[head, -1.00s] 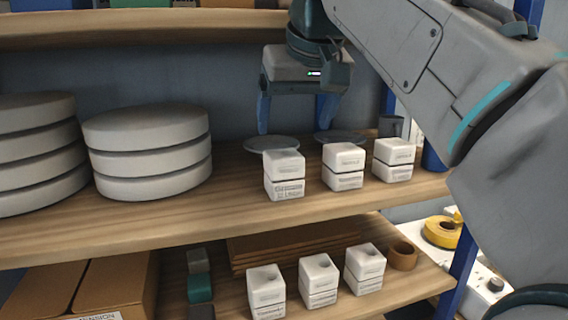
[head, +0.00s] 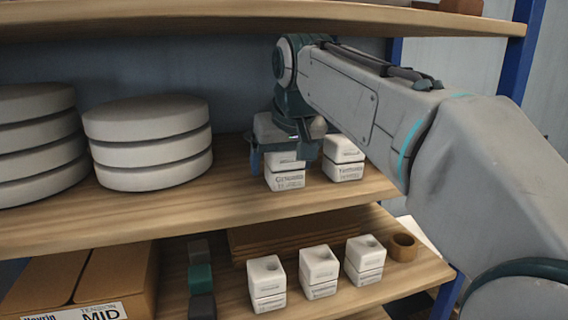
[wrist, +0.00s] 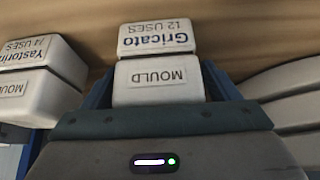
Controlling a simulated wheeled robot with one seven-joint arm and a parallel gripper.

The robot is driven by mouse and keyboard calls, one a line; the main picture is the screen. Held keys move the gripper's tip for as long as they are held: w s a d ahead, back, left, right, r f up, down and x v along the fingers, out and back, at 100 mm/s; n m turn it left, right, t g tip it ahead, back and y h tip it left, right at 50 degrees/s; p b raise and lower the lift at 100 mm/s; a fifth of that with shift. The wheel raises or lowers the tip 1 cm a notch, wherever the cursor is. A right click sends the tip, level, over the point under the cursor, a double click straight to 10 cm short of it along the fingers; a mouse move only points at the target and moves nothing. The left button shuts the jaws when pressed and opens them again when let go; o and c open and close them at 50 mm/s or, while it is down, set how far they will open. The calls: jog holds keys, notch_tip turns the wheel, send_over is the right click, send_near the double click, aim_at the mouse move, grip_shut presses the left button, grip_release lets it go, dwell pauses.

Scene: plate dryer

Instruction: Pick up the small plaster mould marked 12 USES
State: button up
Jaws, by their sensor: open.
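The small white plaster mould marked Gricato 12 USES (wrist: 157,38) stands on the middle shelf, with its label upside down in the wrist view. It is the left block of the row in the head view (head: 286,181), its upper part partly covered by my gripper (head: 283,160). My gripper is open, with a blue finger on either side of the mould. The wrist view shows the mould between the fingers (wrist: 160,84); I cannot tell whether either finger touches it.
A similar mould marked Yastorin (head: 343,172) stands close on the right; in the wrist view it is on the left (wrist: 40,75). Stacked round plaster discs (head: 150,145) stand to the left. More small moulds (head: 320,272) stand on the lower shelf, and the upper shelf (head: 200,24) hangs above.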

jog(key=c, duration=1.3)
jog(key=shift+r, duration=0.1)
